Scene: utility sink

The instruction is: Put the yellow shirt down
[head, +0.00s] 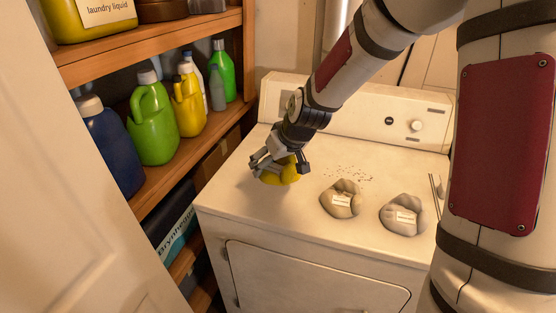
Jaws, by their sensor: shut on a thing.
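The yellow shirt (283,172) is a small crumpled bundle at the left part of the dryer-like machine's top (238,186). My gripper (277,164) is above and around it, shut on it, with the fingers pointing down and left. The fingers hide part of the shirt. The shirt is at or just above the white top; I cannot tell whether it touches the surface.
A control panel (385,120) rises behind. Shelves with several bottles (152,120) stand left. The top's front-left area is clear.

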